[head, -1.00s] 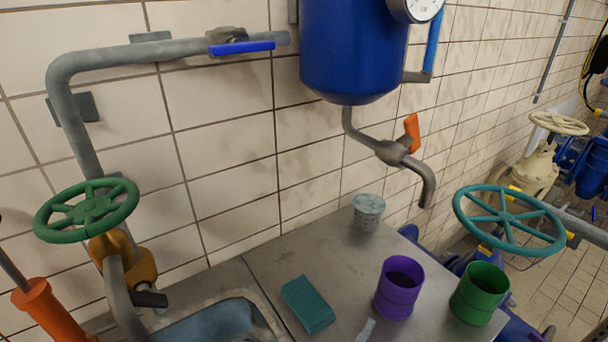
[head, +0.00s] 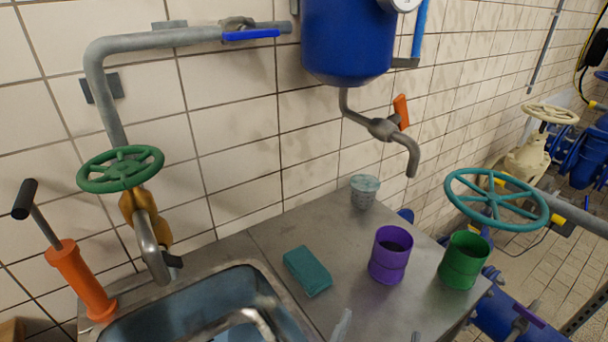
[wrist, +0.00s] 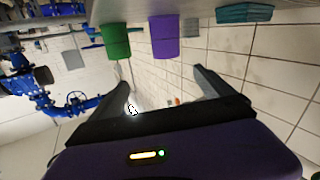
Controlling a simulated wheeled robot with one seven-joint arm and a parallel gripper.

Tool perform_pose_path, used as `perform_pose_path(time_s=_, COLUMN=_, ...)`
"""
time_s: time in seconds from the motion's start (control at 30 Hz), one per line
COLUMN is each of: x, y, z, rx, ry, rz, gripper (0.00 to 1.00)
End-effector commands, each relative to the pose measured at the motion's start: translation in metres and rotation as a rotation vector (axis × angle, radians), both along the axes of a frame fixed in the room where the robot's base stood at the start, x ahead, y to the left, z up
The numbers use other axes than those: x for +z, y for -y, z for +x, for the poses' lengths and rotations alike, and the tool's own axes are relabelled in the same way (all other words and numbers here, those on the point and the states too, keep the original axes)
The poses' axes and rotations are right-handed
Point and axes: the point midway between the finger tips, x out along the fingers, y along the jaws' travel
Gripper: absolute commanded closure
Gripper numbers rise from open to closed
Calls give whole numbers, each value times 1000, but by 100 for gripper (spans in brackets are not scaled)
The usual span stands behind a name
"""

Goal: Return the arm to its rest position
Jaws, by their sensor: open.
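My gripper (wrist: 160,86) shows in the wrist view with its two dark fingers spread apart and nothing between them. The wrist picture is upside down, with the bench edge along its top. A purple cup (wrist: 165,36) and a green cup (wrist: 116,40) appear beyond the fingers, apart from them. In the head view a pale tip pokes up at the bottom edge; I cannot tell whether it is part of my gripper. The rest of my arm is not clearly seen.
The steel bench (head: 340,222) holds a teal sponge (head: 307,271), a purple cup (head: 390,254), a green cup (head: 464,260) and a grey perforated cup (head: 364,191). A sink (head: 262,272), orange pump (head: 80,280) and green handwheel (head: 121,169) are left. A spout (head: 412,158) overhangs the bench.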

Motion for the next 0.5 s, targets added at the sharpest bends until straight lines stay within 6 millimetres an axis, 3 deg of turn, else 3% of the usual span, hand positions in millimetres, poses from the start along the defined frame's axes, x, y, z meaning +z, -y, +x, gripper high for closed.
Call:
perform_pose_path(time_s=0.27, x=-16, y=-41, z=8, rx=249, ry=-100, rz=-67, gripper=8)
perform_pose_path(time_s=0.37, x=-29, y=-52, z=2, rx=355, ry=-140, rz=-91, gripper=8)
perform_pose_path(time_s=0.5, x=-49, y=-62, z=-22, rx=525, ry=-188, rz=-109, gripper=8)
